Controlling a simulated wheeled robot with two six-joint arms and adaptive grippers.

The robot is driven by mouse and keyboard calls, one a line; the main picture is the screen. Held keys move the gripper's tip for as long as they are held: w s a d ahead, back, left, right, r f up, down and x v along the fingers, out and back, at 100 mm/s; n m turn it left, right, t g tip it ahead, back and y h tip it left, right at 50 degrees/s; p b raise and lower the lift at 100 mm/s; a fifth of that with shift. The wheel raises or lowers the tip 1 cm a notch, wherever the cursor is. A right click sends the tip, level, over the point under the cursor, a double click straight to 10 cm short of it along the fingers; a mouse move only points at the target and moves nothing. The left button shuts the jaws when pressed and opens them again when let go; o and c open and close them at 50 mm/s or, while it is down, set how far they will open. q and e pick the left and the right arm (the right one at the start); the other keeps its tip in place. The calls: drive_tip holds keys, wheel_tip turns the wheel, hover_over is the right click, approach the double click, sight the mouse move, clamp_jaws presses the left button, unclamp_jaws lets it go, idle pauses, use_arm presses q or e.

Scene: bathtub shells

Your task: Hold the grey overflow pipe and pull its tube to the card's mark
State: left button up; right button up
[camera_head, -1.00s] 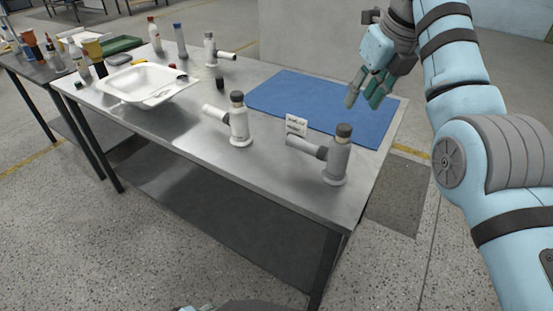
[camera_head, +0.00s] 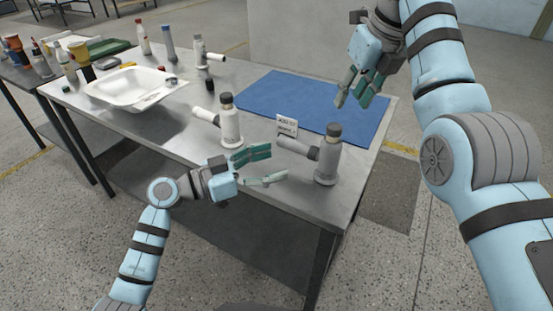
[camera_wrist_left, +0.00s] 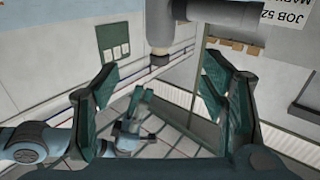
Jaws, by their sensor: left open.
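The grey overflow pipe (camera_head: 326,160) stands upright near the table's right end, with a dark cap on top. Its tube (camera_head: 296,147) points left toward the small white card (camera_head: 287,126). My left gripper (camera_head: 278,164) is open and empty, just left of the grey pipe, fingers pointing at it and apart from it. In the left wrist view the pipe (camera_wrist_left: 159,25), its tube (camera_wrist_left: 228,13) and the printed card (camera_wrist_left: 283,12) appear upside down beyond the open fingers (camera_wrist_left: 160,80). My right gripper (camera_head: 352,99) is open and empty over the blue mat.
A white pipe (camera_head: 229,128) with a dark cap stands left of the card. The blue mat (camera_head: 290,100) lies behind. A white basin (camera_head: 125,88), bottles and another pipe (camera_head: 199,52) stand further left on the metal table (camera_head: 180,128).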

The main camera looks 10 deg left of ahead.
sight(322, 147)
use_arm(q)
drive_tip(key=x, duration=1.4)
drive_tip(key=shift+w+d, duration=0.15)
drive_tip(key=shift+w, duration=0.05)
drive_tip(key=shift+c, duration=0.3)
